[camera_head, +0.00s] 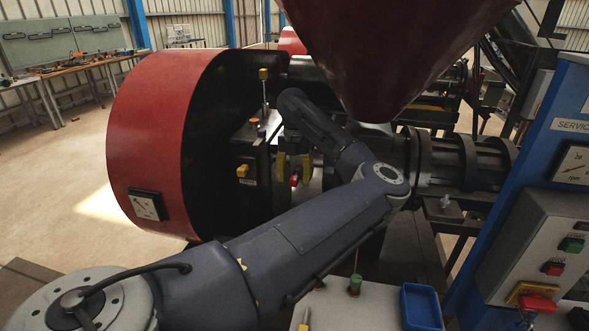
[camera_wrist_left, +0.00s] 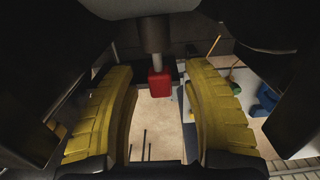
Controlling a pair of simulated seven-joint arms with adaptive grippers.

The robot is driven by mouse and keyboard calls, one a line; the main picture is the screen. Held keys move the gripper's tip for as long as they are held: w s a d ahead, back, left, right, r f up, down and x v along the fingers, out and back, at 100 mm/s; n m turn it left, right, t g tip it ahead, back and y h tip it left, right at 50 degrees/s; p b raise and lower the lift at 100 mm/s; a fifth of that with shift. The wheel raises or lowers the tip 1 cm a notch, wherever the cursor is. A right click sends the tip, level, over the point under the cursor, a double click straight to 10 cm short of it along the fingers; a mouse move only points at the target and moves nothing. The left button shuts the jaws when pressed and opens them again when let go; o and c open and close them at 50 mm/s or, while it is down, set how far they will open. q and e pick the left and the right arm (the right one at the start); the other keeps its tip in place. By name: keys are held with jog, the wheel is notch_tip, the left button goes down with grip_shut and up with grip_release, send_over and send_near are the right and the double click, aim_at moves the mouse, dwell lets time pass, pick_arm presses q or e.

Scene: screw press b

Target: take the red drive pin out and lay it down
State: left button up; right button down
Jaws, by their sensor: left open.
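The red drive pin shows as a small red head (camera_head: 294,180) in the head view, just below my left gripper (camera_head: 293,163). In the left wrist view its red block-shaped head (camera_wrist_left: 160,85) sits on a short grey shank. The shank goes up into a dark cylindrical part (camera_wrist_left: 155,38). My left gripper (camera_wrist_left: 160,105) is open, with one yellow finger on each side of the red head. Clear gaps show between the head and both fingers in that view. My left arm hides part of the machine around the pin. My right gripper is not in view.
A large red drum guard (camera_head: 150,130) stands left of the pin, and a red hopper (camera_head: 390,50) hangs above. A yellow knob (camera_head: 243,171) is close to the gripper.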

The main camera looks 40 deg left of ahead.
pick_arm(q)
jog(key=shift+f, duration=0.4)
grip_shut()
dwell(0.4)
dwell(0.5)
